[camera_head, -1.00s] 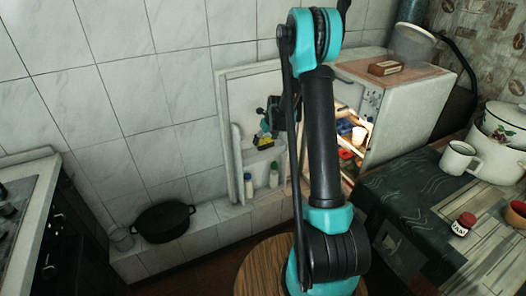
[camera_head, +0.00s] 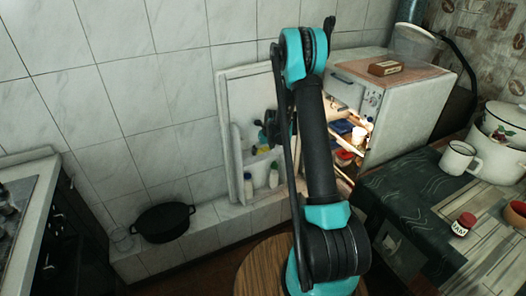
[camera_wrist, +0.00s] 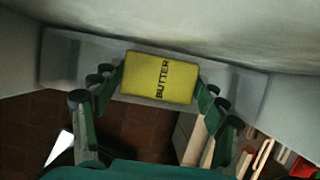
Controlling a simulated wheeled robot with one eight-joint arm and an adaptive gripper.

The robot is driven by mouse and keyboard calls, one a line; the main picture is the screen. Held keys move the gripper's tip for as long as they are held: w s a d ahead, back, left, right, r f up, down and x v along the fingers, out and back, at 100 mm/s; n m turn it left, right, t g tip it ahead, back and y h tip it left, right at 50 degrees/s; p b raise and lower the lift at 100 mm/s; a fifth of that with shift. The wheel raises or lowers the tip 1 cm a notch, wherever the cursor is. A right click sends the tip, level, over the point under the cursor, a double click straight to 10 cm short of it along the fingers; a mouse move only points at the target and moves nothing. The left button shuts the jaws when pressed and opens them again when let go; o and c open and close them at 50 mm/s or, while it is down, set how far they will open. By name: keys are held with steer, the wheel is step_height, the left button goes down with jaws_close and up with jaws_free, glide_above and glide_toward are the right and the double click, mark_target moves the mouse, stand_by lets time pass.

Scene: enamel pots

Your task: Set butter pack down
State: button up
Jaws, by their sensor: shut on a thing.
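The yellow butter pack (camera_wrist: 158,78) shows in the wrist view, its "BUTTER" label facing the camera. My gripper (camera_wrist: 160,82) is shut on it, with one finger at each side. Behind the pack is a pale grey shelf (camera_wrist: 62,60) on the inner side of the open fridge door (camera_head: 230,100). I cannot tell whether the pack touches this shelf. In the head view my gripper is at the door's inner side, partly hidden by my arm, and the pack is not clearly seen.
The open fridge (camera_head: 405,125) has lit shelves with several items and a brown box (camera_head: 385,68) on top. Bottles (camera_head: 273,175) stand low in the door. A black pot (camera_head: 165,221) sits on the tiled ledge. A table with a white mug (camera_head: 459,160) is at right.

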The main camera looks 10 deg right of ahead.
steer(key=o, duration=1.3)
steer(key=v, duration=1.2)
steer(key=s+r+n, duration=0.6)
steer(key=s+n, duration=0.3)
steer(key=s, duration=0.2)
steer(key=s+d+f+n+h, duration=0.1)
steer(key=s+d+n, duration=0.1)
steer(key=s+n, duration=2)
steer(key=s, duration=0.4)
steer(key=shift+s+n+h, duration=0.2)
steer(key=shift+n+h, duration=0.1)
steer(key=shift+h, duration=0.1)
